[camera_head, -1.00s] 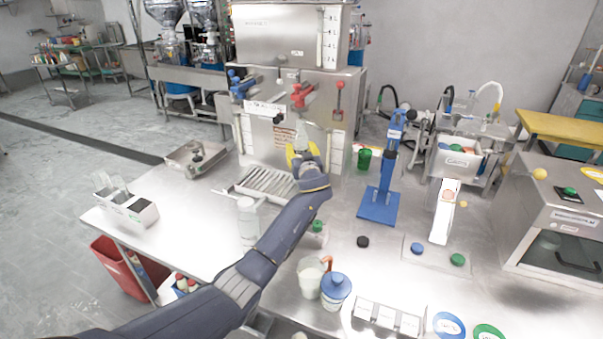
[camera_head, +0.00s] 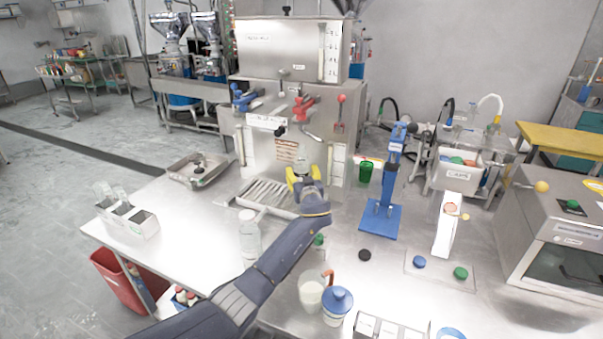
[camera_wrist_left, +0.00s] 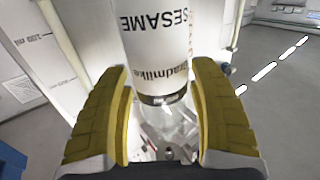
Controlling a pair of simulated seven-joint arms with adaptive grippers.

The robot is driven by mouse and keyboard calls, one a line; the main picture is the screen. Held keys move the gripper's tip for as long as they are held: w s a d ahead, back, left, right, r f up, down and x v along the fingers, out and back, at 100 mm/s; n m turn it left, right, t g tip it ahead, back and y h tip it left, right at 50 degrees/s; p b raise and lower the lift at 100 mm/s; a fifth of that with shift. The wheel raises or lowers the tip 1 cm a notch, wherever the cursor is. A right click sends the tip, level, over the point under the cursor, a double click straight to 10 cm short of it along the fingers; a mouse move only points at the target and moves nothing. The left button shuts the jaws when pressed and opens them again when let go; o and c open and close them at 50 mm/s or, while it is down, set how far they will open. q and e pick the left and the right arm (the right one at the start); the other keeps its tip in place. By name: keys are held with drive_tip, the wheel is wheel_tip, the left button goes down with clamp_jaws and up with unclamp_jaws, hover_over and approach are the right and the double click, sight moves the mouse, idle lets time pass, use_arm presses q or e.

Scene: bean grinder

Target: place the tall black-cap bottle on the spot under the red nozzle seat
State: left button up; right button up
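My left gripper (camera_head: 303,174), with yellow fingers, is in front of the steel machine (camera_head: 262,48), below the red nozzle seat (camera_head: 303,106). In the left wrist view the yellow fingers (camera_wrist_left: 160,85) are closed on both sides of a bottle (camera_wrist_left: 158,42). It has a white label with upside-down "SESAME" lettering, a dark band and a clear part below. In the head view only a small pale part of it shows between the fingers; a black cap cannot be made out. Whether its base touches anything is hidden. My right gripper is not in view.
A slatted tray (camera_head: 265,193) lies left of the gripper. A clear bottle (camera_head: 249,240) stands beside my forearm. A blue stand (camera_head: 381,218) and green cup (camera_head: 366,172) are to the right. A blue-lidded jar (camera_head: 337,304) stands at the front. The left tabletop has free room.

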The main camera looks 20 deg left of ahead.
sight(303, 175)
use_arm(q)
drive_tip(key=shift+o, duration=0.9)
drive_tip(key=shift+r, duration=0.1)
drive_tip(key=shift+s+r, duration=0.1)
drive_tip(key=shift+v, duration=1.9)
